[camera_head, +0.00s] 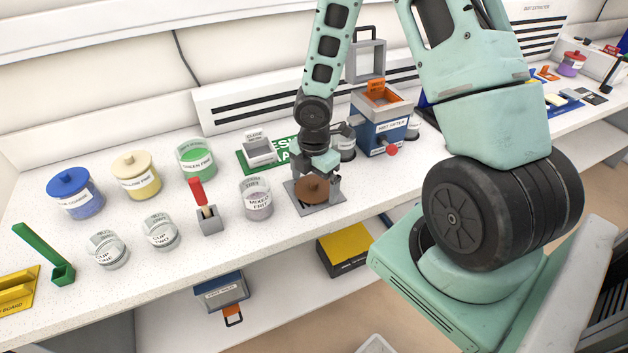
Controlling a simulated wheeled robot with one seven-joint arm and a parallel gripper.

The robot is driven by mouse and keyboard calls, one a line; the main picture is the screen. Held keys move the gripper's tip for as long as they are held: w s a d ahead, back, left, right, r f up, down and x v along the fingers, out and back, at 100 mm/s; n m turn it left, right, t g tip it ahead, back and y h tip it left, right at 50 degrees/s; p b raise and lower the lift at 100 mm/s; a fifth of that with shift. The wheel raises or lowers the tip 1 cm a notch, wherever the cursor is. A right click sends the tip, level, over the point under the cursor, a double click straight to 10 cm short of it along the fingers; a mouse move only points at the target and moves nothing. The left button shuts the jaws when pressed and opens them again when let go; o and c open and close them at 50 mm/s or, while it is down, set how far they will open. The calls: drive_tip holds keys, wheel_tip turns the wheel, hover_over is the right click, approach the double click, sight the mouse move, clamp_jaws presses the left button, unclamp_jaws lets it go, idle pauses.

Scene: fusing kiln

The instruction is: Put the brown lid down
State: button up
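The brown lid (312,192) is a round disc with a small knob. It is at a square grey plate (334,201) near the front of the white counter. I cannot tell whether it rests on the plate or hangs just above it. My gripper (318,174) points down right behind and over the lid, close to its knob. The fingers are small and dark here, so I cannot tell if they touch the knob or are open or shut.
A clear mixed-frit cup (257,200) stands just left of the plate. A blue sifter box (381,130) stands behind right. Blue (76,196), yellow (137,178) and green (196,161) lidded jars line the left. Bare counter lies at the front edge.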

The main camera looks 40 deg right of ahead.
sight(314, 182)
drive_tip(key=shift+r, duration=0.1)
wheel_tip(314, 182, up, 11)
drive_tip(key=p, duration=0.4)
drive_tip(key=s+a+r+m, duration=0.5)
drive_tip(key=s+a, duration=0.4)
drive_tip(key=a, duration=0.2)
drive_tip(key=s+a+r+m, duration=0.6)
drive_tip(key=s+a+r, duration=0.2)
drive_tip(key=a, duration=0.3)
drive_tip(key=shift+s+a+r+y, duration=0.15)
drive_tip(key=shift+s+a+y, duration=0.15)
drive_tip(key=shift+s+a, duration=0.1)
wheel_tip(314, 182, down, 4)
drive_tip(key=b, duration=0.4)
drive_tip(key=shift+d, duration=0.1)
